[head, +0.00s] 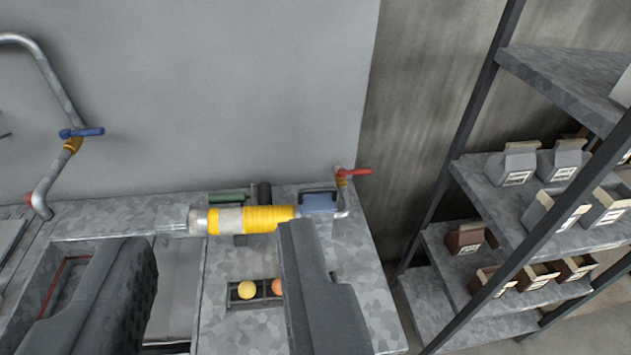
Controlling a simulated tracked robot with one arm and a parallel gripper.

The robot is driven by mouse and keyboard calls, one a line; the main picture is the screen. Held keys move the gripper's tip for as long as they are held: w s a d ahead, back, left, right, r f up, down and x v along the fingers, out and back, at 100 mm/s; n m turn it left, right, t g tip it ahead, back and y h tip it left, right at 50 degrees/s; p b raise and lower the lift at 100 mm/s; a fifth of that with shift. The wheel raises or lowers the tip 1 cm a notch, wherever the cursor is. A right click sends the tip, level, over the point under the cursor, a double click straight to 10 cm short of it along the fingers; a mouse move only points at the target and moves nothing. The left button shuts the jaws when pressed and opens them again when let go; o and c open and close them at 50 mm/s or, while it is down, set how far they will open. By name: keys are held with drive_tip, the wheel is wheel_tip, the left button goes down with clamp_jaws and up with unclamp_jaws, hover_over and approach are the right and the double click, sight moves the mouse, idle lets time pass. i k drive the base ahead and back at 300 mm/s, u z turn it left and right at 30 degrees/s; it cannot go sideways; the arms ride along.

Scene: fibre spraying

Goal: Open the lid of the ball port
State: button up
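My gripper (218,238) is open, its two dark fingers spread wide over the grey worktop with nothing seen between the tips. Beyond the right fingertip a yellow ribbed cylinder (268,219) lies along the worktop. At its right end is a blue block (319,203) with a dark handle, which looks like the ball port's lid and appears closed. The right finger stands just in front of it, seemingly apart. A yellow ball (247,290) and an orange ball (277,286) sit in a slotted rack (236,304), partly hidden by the right finger.
A bent pipe with a blue valve handle (88,132) rises at the left. A red valve handle (356,172) stands right of the blue block. A green cylinder (228,197) lies behind the yellow one. Shelves (500,191) with several cartons stand at the right.

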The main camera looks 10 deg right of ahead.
sight(322, 199)
drive_tip(key=u, duration=0.05)
drive_tip(key=i, duration=1)
drive_tip(key=z, duration=0.1)
